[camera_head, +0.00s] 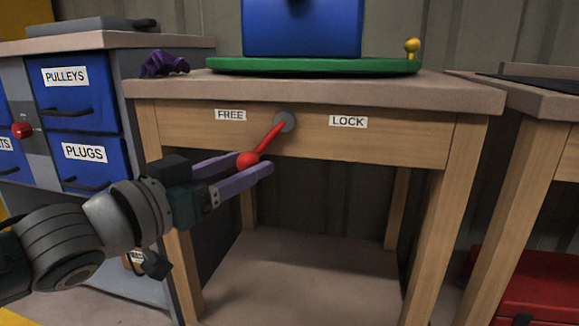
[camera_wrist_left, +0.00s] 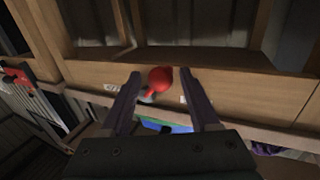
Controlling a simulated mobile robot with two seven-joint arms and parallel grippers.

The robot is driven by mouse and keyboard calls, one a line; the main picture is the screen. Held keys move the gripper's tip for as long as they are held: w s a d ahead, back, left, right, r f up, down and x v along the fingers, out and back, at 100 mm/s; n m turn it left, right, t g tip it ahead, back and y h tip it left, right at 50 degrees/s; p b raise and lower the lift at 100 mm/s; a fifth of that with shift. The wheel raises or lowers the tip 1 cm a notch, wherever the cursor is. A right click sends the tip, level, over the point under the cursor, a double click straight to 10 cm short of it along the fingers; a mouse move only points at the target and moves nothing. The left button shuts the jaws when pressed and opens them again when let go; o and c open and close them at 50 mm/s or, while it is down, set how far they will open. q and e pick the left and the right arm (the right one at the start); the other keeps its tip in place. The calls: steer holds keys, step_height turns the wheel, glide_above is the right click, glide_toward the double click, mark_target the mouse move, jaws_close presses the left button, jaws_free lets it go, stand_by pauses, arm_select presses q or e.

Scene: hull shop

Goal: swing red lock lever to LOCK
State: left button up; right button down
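The red lock lever (camera_head: 267,140) is on the front of the wooden bench, pivoting on a grey disc (camera_head: 285,121) between the FREE label (camera_head: 231,115) and the LOCK label (camera_head: 348,122). Its arm hangs down and to the left, on the FREE side, ending in a red ball knob (camera_head: 247,159). My left gripper (camera_head: 258,163) reaches in from the left with its purple fingers on either side of the knob. In the left wrist view the knob (camera_wrist_left: 160,79) shows between the open fingertips (camera_wrist_left: 160,76), with gaps visible. My right gripper is out of view.
A green round base (camera_head: 315,66) with a blue block (camera_head: 302,28) stands on the bench (camera_head: 460,92), beside a yellow knob (camera_head: 412,46). A purple object (camera_head: 164,64) lies at the left edge. Blue drawers (camera_head: 85,152) stand left; a red case (camera_head: 540,285) lies low right.

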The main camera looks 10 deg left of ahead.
arm_select(q)
jaws_close()
stand_by(1.2)
